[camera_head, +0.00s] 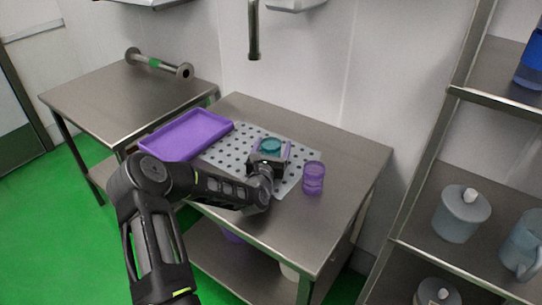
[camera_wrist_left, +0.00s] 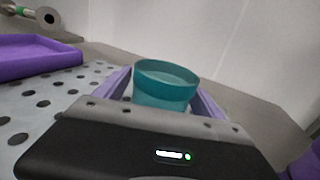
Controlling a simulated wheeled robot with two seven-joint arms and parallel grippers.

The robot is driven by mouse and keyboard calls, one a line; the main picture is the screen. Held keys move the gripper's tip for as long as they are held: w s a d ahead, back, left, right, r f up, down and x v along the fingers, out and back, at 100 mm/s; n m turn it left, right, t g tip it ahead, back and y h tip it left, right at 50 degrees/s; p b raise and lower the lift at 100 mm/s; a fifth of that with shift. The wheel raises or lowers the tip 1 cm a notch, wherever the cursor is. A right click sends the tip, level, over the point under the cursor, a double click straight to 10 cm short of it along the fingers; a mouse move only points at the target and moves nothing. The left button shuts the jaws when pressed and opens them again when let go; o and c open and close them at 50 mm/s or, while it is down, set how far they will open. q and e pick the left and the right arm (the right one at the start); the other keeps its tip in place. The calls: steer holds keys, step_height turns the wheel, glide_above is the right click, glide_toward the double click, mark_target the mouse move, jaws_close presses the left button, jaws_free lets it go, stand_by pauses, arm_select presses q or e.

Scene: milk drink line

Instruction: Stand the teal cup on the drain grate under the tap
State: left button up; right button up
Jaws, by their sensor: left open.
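The teal cup (camera_head: 271,146) stands upright on the perforated drain grate (camera_head: 225,153), below the tap (camera_head: 254,40) on the wall. In the left wrist view the teal cup (camera_wrist_left: 165,86) sits between the two light purple fingers of my left gripper (camera_wrist_left: 163,92). My left gripper (camera_head: 270,150) is open, with a finger on either side of the cup. The cup's lower part is hidden behind the gripper body. I cannot tell if the fingers touch it. The grate also shows in the left wrist view (camera_wrist_left: 60,92). My right gripper is not in view.
A purple tray (camera_head: 187,135) lies left of the cup. A purple cup (camera_head: 313,178) stands close to the right of my gripper. The steel table (camera_head: 335,150) is bare at its right end. A shelf rack (camera_head: 405,240) with jars stands at the right.

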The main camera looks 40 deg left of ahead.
arm_select(q)
steer(key=c, duration=1.6)
steer(key=shift+o, duration=0.2)
step_height(320, 180, up, 10)
steer(key=b, duration=0.1)
